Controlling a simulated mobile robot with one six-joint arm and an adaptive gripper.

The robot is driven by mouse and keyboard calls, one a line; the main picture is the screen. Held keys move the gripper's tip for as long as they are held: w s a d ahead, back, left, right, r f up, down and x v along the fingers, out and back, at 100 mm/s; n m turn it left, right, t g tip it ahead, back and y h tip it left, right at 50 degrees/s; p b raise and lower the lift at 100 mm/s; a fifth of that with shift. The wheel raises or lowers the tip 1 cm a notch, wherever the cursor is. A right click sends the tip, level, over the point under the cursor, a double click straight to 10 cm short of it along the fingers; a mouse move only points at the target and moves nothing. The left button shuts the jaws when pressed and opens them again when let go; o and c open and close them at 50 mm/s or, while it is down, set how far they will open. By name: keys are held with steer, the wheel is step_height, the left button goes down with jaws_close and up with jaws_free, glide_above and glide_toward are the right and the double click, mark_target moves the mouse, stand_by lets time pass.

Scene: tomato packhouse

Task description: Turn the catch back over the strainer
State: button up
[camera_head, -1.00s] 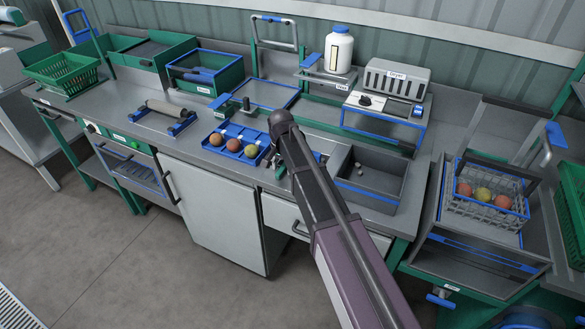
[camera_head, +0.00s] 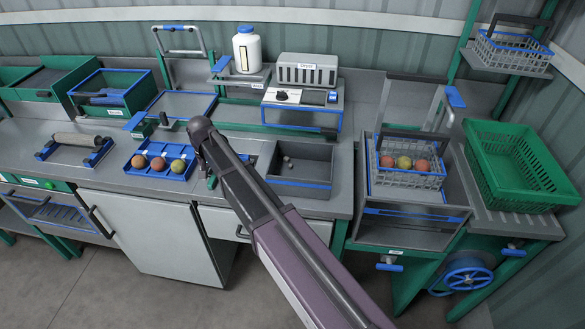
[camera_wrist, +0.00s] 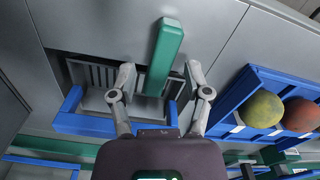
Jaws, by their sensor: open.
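The catch looks to be the green bar (camera_wrist: 164,50) in the wrist view. Its upper end lies over the bare grey surface, and its lower part overlaps the right side of a recess. The strainer looks to be the slatted grey piece (camera_wrist: 96,75) in that recess, beside a blue frame (camera_wrist: 85,124). My gripper (camera_wrist: 160,72) is open, with one finger on each side of the green bar and a gap visible on both sides. In the head view my arm hides the catch and strainer.
A blue tray (camera_head: 130,169) with several round fruits lies close beside my gripper; its wall also shows in the wrist view (camera_wrist: 235,92). A grey bin (camera_head: 300,182) stands right of my arm. A wire basket (camera_head: 405,180) and green crate (camera_head: 485,180) are farther right.

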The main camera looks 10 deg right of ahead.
mark_target(213, 177)
steer(key=shift+r+p, duration=6.3)
steer(key=shift+r, duration=0.4)
steer(key=s+d+f+n+b, duration=0.1)
steer(key=s+d, duration=0.6)
steer(key=d, duration=0.5)
steer(key=s+d+f+n+b, duration=0.1)
steer(key=s+d+n, duration=0.1)
steer(key=s+d, duration=0.5)
steer(key=shift+d+f+b, duration=0.3)
steer(key=shift+d, duration=2.2)
steer(key=shift+s, duration=0.1)
steer(key=s+d+m, duration=0.2)
steer(key=s+d, duration=0.2)
steer(key=s, duration=0.1)
steer(key=shift+d, duration=0.2)
steer(key=shift+w, duration=0.1)
